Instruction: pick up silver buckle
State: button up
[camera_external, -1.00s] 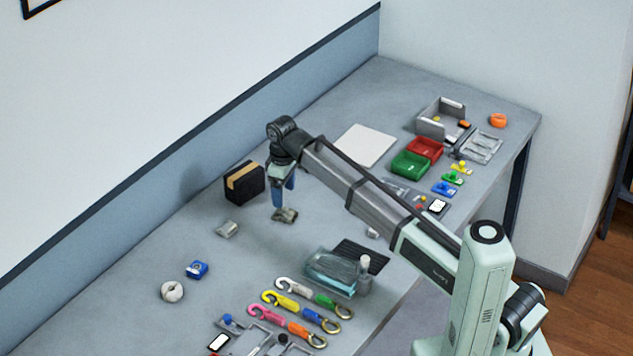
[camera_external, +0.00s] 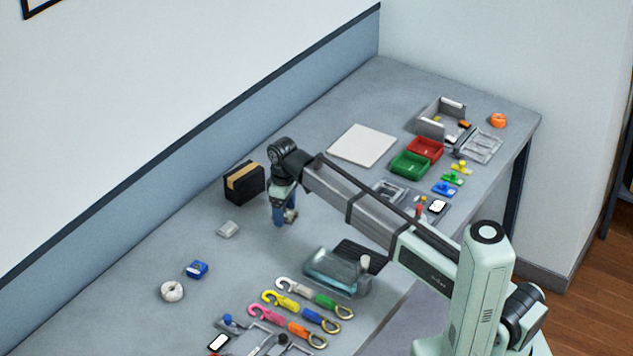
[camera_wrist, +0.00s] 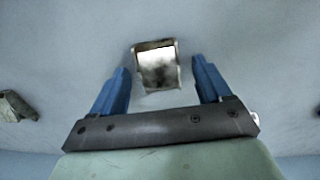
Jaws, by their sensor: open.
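The silver buckle (camera_wrist: 157,68) is a small shiny rectangular piece in the wrist view, lying on the table between the two blue fingers. My gripper (camera_wrist: 160,70) is open around it, with a gap on each side, the wider one at the left finger's base. In the external view my gripper (camera_external: 284,217) points down at the table, and its fingers mostly hide the buckle. A small part of the buckle (camera_external: 291,216) shows beside the fingertips. I cannot tell the exact fingertip height. A second small grey-silver piece (camera_external: 228,229) lies to the left.
A black box with a tan band (camera_external: 243,183) stands close behind and left of my gripper. A clear teal-tinted case (camera_external: 330,270) lies in front. Coloured hooks (camera_external: 300,300) and a blue piece (camera_external: 197,269) are farther off. The table around the buckle is clear.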

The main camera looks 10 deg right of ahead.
jog(key=shift+c, duration=0.2)
jog(key=c, duration=1.1)
jog(key=shift+c, duration=0.2)
